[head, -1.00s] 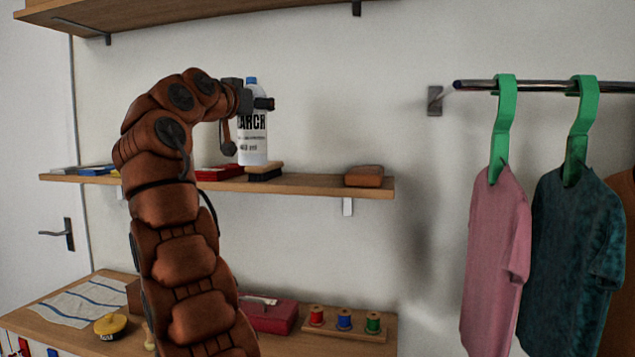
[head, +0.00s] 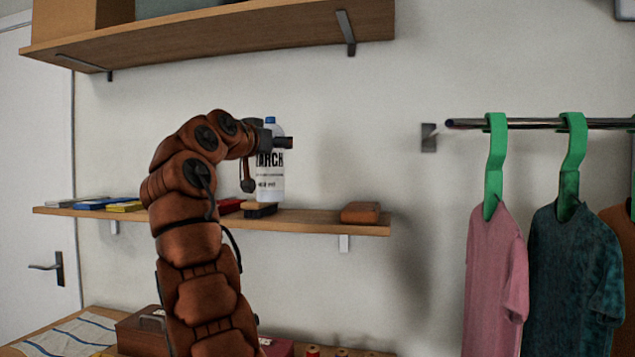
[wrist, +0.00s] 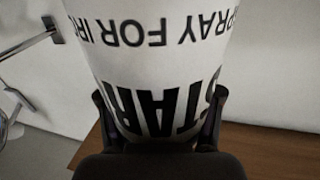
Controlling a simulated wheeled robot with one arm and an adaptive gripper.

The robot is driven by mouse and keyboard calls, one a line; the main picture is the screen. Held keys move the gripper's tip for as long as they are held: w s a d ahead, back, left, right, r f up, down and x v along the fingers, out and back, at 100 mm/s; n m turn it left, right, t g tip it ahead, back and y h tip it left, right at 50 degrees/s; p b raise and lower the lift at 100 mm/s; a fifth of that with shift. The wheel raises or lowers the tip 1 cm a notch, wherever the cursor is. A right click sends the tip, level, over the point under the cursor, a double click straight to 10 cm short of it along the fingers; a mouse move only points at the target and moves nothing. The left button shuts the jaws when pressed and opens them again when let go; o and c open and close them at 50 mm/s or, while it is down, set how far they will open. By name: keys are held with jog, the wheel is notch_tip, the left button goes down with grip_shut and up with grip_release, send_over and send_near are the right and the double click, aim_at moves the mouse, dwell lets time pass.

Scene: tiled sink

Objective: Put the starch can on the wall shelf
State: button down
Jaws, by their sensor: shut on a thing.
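The starch can (head: 271,178) is white with black lettering and a blue cap, and it is upright in the head view. My gripper (head: 274,143) is shut on its upper part. In the wrist view the can (wrist: 150,50) fills the middle, between the two fingers (wrist: 160,120) of my gripper. The wall shelf (head: 310,223) is a wooden board on the wall. The can appears in front of or above this shelf, near a dark brush; I cannot tell whether its base touches anything.
A brush (head: 260,210) and a brown block (head: 361,212) lie on the shelf, with bare board between them. Coloured flat boxes (head: 90,204) lie at its left. A higher shelf (head: 230,32) is above. Shirts (head: 497,270) hang from a rail (head: 540,124) at right.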

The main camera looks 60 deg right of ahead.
jog(key=s+d+f, duration=0.1)
jog(key=d+f, duration=0.1)
jog(key=d, duration=0.4)
jog(key=s+d+f, duration=0.2)
jog(key=d, duration=0.4)
jog(key=shift+d+f, duration=0.15)
jog(key=shift+f, duration=0.15)
jog(key=shift+f+b, duration=0.2)
jog(key=shift+b, duration=0.25)
jog(key=shift+c, duration=1)
grip_release()
jog(key=shift+r, duration=0.1)
jog(key=s+a+b, duration=0.1)
jog(key=a+b, duration=0.3)
jog(key=a, duration=0.8)
jog(key=shift+s, duration=0.3)
